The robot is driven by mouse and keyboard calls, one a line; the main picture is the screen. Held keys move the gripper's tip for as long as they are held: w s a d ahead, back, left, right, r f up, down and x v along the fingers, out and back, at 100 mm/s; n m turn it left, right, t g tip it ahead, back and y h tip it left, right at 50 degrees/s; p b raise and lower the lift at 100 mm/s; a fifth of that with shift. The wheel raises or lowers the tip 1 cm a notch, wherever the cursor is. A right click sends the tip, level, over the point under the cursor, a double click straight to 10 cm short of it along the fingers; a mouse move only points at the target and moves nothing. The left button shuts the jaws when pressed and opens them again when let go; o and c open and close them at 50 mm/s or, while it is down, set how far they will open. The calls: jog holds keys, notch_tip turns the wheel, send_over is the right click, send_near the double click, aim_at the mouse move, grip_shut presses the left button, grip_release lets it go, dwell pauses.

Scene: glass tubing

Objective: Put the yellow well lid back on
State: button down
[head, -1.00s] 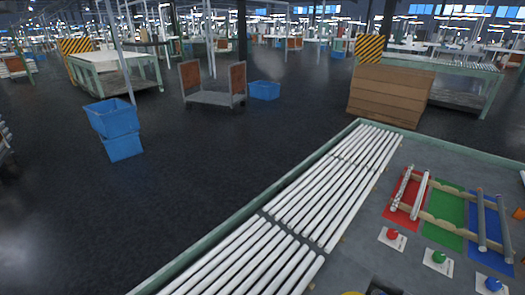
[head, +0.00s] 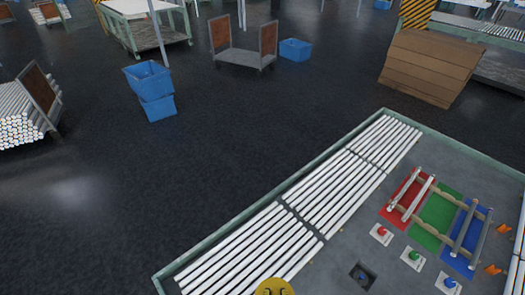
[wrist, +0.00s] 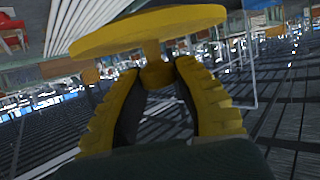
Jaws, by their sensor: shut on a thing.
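The yellow lid (wrist: 150,30) is a round disc with a short stem and a knob, seen in the wrist view. My gripper (wrist: 157,78) is shut on the knob, its yellow ridged fingers on either side, with the disc beyond the fingertips. The lid is clear of the tabletop and tilted in the picture. In the head view the square well (head: 363,276) is a dark opening in the grey tabletop, with a small bluish thing inside. A round yellow shape at the bottom edge of the head view is cut off; I cannot tell whether it is the lid.
Rows of white tubes (head: 325,190) lie along the table's left side. Red, green and blue mats with tube racks (head: 437,215) stand at right. Red (head: 381,231), green (head: 414,255) and blue buttons (head: 449,282) sit near the well. Orange pieces (head: 503,229) lie at far right.

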jog(key=a+r, duration=0.2)
jog(key=r, duration=0.1)
jog(key=a+r, duration=0.1)
jog(key=a, duration=0.1)
jog(key=shift+s+r, duration=0.2)
jog(key=shift+s, duration=0.05)
jog(key=shift+d, duration=0.1)
jog(key=shift+d, duration=0.1)
